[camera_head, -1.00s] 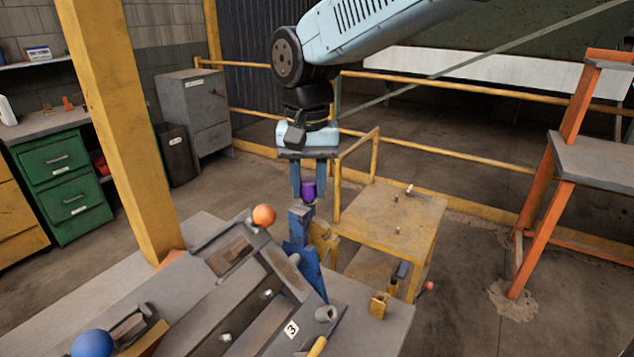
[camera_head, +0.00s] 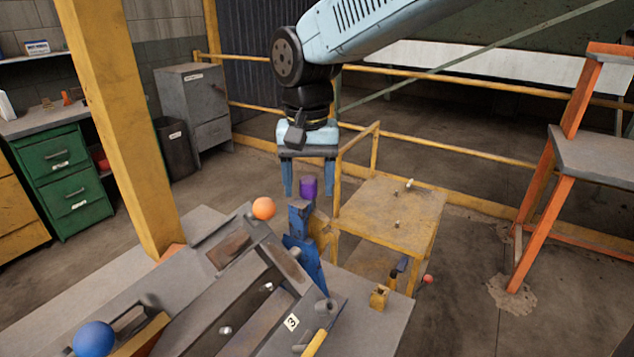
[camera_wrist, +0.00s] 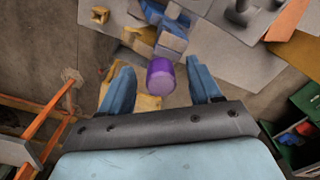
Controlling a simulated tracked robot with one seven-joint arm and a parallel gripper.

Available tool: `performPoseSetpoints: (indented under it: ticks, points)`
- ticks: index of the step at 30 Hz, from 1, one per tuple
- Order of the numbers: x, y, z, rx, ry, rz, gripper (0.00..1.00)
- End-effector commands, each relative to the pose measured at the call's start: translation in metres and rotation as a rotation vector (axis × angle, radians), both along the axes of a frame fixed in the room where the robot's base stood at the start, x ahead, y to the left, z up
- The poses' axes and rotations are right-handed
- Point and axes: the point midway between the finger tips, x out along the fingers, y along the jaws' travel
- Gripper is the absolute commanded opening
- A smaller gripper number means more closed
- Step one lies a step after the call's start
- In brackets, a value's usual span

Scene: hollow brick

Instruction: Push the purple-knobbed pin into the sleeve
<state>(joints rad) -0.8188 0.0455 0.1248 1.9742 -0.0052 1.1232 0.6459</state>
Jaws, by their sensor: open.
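In the wrist view the knob (camera_wrist: 160,76) lies between the two fingers, with a gap on each side. My gripper (camera_head: 308,194) is open around the knob, pointing down, its fingers apart from it. The sleeve cannot be clearly told; the pin's shaft below the knob is hidden by the bracket.
An orange ball knob (camera_head: 263,208) is close left of the bracket. A blue ball (camera_head: 94,339) is at the machine's near left. A yellow table (camera_head: 385,215) with small pegs stands right of the bracket. A yellow post (camera_head: 125,130) rises at left.

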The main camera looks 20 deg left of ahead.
Motion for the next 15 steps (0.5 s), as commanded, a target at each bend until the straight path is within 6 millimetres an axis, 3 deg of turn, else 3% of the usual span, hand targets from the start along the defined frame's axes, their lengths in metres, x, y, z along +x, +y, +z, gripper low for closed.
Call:
performPoseSetpoints:
  ticks: [8, 15]
  points:
    - [0.000, 0.000, 0.002, 0.000, -0.001, 0.000, 0.63]
    - [0.000, 0.000, 0.031, 0.003, -0.002, -0.001, 0.63]
